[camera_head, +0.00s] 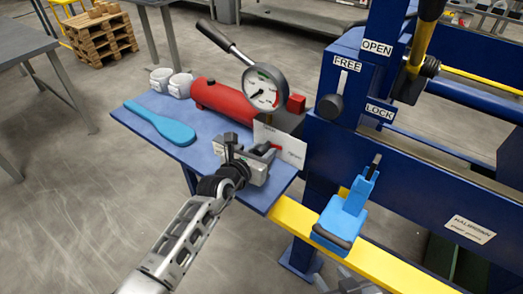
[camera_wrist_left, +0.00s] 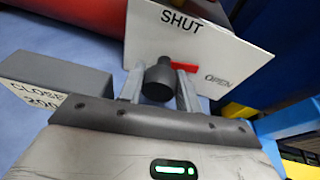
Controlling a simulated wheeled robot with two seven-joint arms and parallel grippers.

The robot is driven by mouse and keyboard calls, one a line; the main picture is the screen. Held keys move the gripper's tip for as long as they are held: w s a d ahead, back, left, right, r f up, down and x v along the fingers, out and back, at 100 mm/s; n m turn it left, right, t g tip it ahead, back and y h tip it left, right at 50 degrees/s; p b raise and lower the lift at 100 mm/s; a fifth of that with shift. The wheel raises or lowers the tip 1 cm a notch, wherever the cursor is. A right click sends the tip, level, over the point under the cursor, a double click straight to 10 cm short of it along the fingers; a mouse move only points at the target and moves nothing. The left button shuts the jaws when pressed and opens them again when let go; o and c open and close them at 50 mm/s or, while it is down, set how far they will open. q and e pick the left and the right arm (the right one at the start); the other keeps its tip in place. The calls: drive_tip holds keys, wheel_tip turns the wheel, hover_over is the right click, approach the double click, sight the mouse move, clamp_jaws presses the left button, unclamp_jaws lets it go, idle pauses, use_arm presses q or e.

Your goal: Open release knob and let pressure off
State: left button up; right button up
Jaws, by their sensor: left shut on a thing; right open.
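The release knob (camera_wrist_left: 158,79) is a dark round knob in front of a white plate (camera_wrist_left: 205,40) marked SHUT at the top and OPEN at the lower right. A red pointer (camera_wrist_left: 184,66) beside the knob points right, between the two words. My left gripper (camera_head: 257,153) is shut on the knob, one finger on each side of it in the left wrist view (camera_wrist_left: 158,88). The pressure gauge (camera_head: 264,90) has a round white dial; its reading is too small to tell. My right gripper (camera_head: 345,284) is open at the bottom edge of the head view, partly cut off.
A red cylinder (camera_head: 222,101) and a blue paddle-shaped thing (camera_head: 160,124) lie on the blue table (camera_head: 200,147). A blue clamp-like handle (camera_head: 340,220) sits low in front.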

use_arm(q)
drive_tip(key=shift+m+t+y, duration=0.3)
drive_tip(key=shift+m, duration=0.5)
drive_tip(key=o, duration=0.7)
